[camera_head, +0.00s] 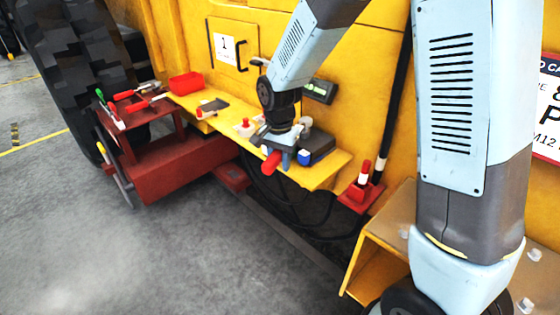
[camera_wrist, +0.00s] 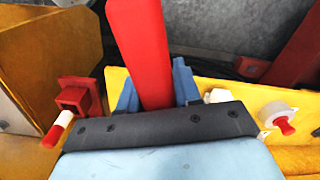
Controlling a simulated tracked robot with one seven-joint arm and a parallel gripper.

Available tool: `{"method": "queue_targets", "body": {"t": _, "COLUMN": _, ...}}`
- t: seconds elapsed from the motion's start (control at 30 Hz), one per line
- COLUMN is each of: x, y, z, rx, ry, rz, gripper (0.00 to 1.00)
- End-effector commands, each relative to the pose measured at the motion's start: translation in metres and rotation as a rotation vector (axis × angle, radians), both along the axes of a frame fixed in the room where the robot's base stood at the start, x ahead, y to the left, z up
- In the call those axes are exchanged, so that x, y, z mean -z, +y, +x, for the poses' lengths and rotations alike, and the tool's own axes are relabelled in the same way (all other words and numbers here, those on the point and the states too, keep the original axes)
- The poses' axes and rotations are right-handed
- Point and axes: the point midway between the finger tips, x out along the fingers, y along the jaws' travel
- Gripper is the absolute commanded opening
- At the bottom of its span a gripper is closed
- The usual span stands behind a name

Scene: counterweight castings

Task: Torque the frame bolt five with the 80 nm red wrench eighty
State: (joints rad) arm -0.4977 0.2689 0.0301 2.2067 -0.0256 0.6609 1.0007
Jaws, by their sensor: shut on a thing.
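My gripper (camera_head: 282,160) is above the yellow shelf, pointing down, and shut on the red wrench (camera_head: 271,164). In the wrist view, the wrench's broad red handle (camera_wrist: 143,50) stands between the two blue fingers (camera_wrist: 156,90). Its head is hidden, and no 80 marking is readable. A tan-and-yellow bracket (camera_head: 385,232) at the lower right carries several pale bolt heads, one at its left (camera_head: 404,232) and one at its right (camera_head: 524,304). I cannot tell which is frame bolt five.
A red cart (camera_head: 150,140) with tools is at left. Grey floor is clear.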

Motion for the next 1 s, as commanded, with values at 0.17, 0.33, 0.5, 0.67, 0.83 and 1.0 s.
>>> {"method": "queue_targets", "body": {"t": 0.17, "x": 0.000, "y": 0.004, "z": 0.002, "rx": 0.021, "ry": 0.000, "rz": 0.000, "gripper": 0.00}}
{"method": "queue_targets", "body": {"t": 0.33, "x": 0.000, "y": 0.008, "z": 0.004, "rx": 0.043, "ry": 0.000, "rz": 0.000, "gripper": 0.00}}
{"method": "queue_targets", "body": {"t": 0.5, "x": 0.000, "y": 0.011, "z": 0.006, "rx": 0.065, "ry": 0.000, "rz": 0.001, "gripper": 0.00}}
{"method": "queue_targets", "body": {"t": 0.67, "x": -0.001, "y": 0.014, "z": 0.008, "rx": 0.083, "ry": -0.002, "rz": 0.001, "gripper": 0.00}}
{"method": "queue_targets", "body": {"t": 0.83, "x": -0.001, "y": 0.015, "z": 0.009, "rx": 0.091, "ry": -0.002, "rz": 0.001, "gripper": 0.00}}
{"method": "queue_targets", "body": {"t": 1.0, "x": -0.001, "y": 0.015, "z": 0.009, "rx": 0.091, "ry": -0.001, "rz": 0.000, "gripper": 0.00}}
